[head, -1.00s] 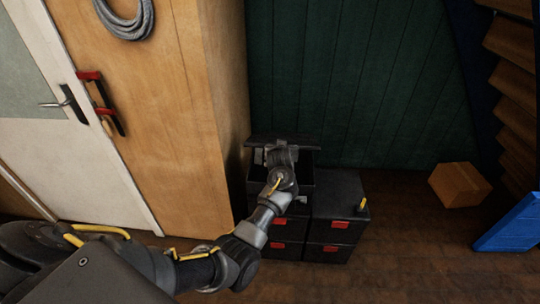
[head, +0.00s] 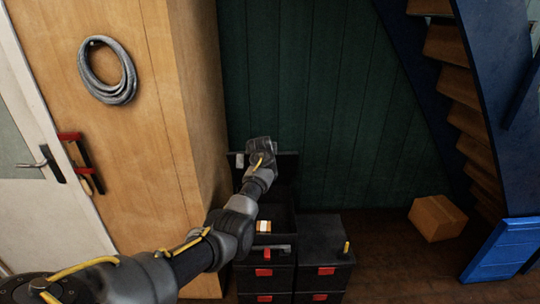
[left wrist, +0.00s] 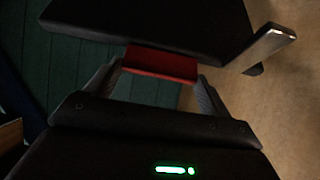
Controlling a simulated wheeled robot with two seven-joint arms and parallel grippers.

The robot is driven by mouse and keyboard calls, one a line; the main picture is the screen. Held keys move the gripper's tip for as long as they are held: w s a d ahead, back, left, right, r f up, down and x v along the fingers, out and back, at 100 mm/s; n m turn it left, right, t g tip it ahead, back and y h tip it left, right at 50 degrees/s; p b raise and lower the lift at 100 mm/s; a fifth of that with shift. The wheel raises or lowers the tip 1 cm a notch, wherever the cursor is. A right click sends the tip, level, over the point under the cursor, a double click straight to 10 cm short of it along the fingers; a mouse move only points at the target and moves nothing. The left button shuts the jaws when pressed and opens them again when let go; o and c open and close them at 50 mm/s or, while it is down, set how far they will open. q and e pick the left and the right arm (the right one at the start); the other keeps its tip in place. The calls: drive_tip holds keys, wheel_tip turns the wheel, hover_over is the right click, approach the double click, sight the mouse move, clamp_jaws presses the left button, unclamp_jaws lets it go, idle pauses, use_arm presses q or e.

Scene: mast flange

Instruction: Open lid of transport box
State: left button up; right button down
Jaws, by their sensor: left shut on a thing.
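The transport box (head: 275,245) is black and stands open on top of the left stack of boxes. Its dark lid (head: 286,172) is raised, roughly upright, at the back of the box. A small white and orange item (head: 263,226) shows inside. My left gripper (head: 260,150) is at the raised lid. In the left wrist view, its fingers are shut on a red catch (left wrist: 160,63) at the edge of the dark lid panel (left wrist: 150,22). The fingertips are hidden behind my wrist in the head view. My right gripper is not in view.
A wooden cabinet (head: 150,140) is close on the left, a green wall (head: 340,100) behind. A cardboard box (head: 437,217) lies on the floor right.

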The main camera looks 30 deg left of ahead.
use_arm(q)
drive_tip(key=shift+w+r, duration=0.1)
drive_tip(key=shift+r, duration=0.1)
drive_tip(key=o, duration=1.1)
drive_tip(key=shift+o, duration=1)
drive_tip(key=shift+f, duration=0.1)
drive_tip(key=v, duration=1.1)
drive_tip(key=shift+a, duration=0.1)
